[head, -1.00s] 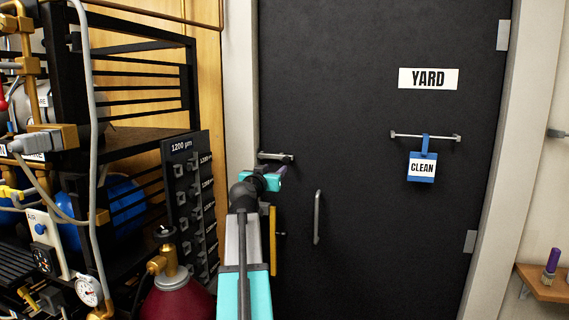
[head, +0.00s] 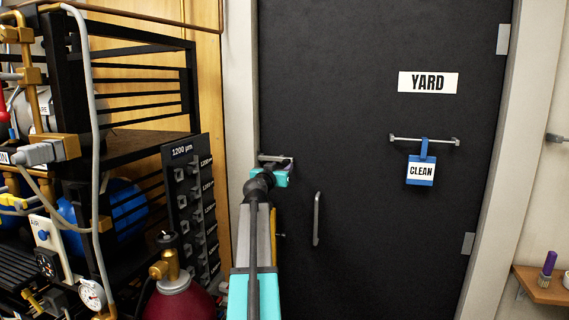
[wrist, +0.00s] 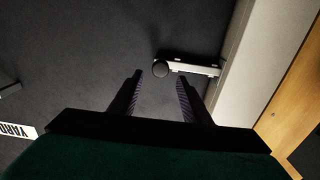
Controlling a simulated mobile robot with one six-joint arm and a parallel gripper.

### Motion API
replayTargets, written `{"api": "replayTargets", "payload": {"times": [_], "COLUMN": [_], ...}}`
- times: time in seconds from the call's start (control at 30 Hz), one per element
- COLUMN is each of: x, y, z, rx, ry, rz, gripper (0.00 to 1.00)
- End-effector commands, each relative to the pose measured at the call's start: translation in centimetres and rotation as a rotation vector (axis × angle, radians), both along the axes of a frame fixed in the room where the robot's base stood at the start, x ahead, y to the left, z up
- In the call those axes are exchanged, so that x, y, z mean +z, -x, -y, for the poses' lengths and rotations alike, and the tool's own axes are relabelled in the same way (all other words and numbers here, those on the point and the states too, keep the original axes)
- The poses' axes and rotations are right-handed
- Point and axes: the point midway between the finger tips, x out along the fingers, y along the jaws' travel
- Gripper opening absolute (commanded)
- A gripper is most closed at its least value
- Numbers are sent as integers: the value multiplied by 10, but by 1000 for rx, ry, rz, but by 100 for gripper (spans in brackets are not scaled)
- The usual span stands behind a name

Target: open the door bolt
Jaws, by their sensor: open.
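The door bolt (head: 270,158) is a grey bar at the left edge of the black door (head: 360,100), beside the frame. My gripper (head: 289,163) is in front of its right end and partly hides it. In the wrist view the bolt (wrist: 195,67) is a pale bar running toward the door frame, with a round dark knob (wrist: 160,69) at its free end. My gripper (wrist: 160,80) is open there, its two dark ridged fingers apart. The knob lies between and just beyond the fingertips in the picture; whether they touch it I cannot tell.
A vertical door handle (head: 316,219) is below and right of the bolt. A rail with a blue CLEAN tag (head: 421,171) and a YARD sign (head: 428,83) are on the door. A black rack (head: 150,146) and a dark red cylinder (head: 178,302) crowd the left.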

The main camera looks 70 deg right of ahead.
Motion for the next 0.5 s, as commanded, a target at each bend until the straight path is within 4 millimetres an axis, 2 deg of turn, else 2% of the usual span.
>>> {"api": "replayTargets", "payload": {"times": [0.3, 0.5], "x": [2, 2], "y": [-2, -3], "z": [35, 50], "rx": [-1, 0], "ry": [-1, 1], "rz": [-1, 0], "gripper": [44, 44]}}
